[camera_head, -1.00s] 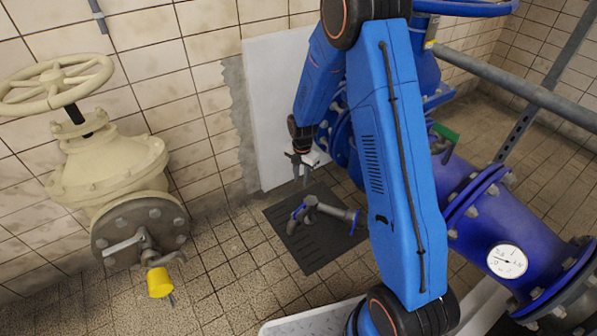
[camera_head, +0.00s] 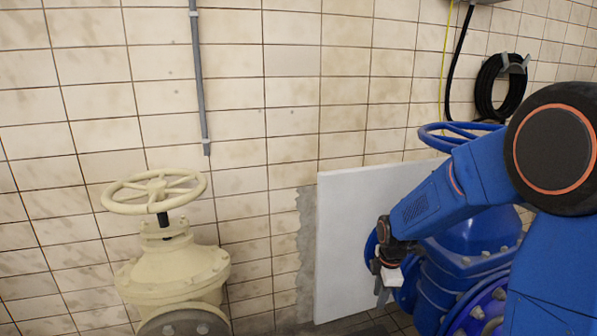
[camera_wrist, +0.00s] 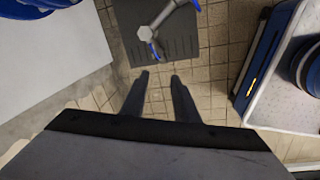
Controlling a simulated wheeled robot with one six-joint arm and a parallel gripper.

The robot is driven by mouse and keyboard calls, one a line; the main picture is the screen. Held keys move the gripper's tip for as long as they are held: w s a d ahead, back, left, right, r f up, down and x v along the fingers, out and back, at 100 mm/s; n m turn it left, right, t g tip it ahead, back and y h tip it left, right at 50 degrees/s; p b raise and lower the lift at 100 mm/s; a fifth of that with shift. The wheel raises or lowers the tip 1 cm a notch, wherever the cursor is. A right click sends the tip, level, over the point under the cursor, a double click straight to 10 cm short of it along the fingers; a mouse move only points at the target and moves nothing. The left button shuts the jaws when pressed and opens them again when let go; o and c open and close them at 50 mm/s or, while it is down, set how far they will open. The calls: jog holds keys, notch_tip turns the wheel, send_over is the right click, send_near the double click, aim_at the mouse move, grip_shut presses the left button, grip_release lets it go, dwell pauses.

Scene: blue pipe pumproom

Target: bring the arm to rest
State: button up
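My arm is blue and fills the right side of the head view, bent in front of the blue pipework. My gripper (camera_head: 383,285) hangs pointing down in front of the white panel and is small there. In the wrist view my gripper (camera_wrist: 159,78) shows two dark fingers standing apart, with only tiled floor between them. The gripper is open and empty. A grey metal pipe fitting with blue handles (camera_wrist: 150,32) lies on a dark mat (camera_wrist: 185,48) beyond the fingertips, apart from them.
A cream valve with a handwheel (camera_head: 155,192) stands at the left. A white panel (camera_head: 345,235) leans on the tiled wall. A blue valve wheel (camera_head: 440,134) and flanged pipe (camera_head: 470,240) are close beside my arm. A black hose coil (camera_head: 501,85) hangs at the upper right.

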jog(key=s+d+r+m+t, duration=0.1)
jog(key=s+r+m, duration=0.4)
jog(key=s, duration=0.5)
jog(key=s+d+r+m+t, duration=0.1)
jog(key=s+d+r+m, duration=0.1)
jog(key=s+r+m, duration=0.4)
jog(key=s+d+r+m+t, duration=0.1)
jog(key=s+r+m, duration=0.5)
jog(key=s, duration=0.8)
jog(key=shift+s+d+r+m, duration=0.15)
jog(key=shift+r+m, duration=0.05)
jog(key=shift+m, duration=0.1)
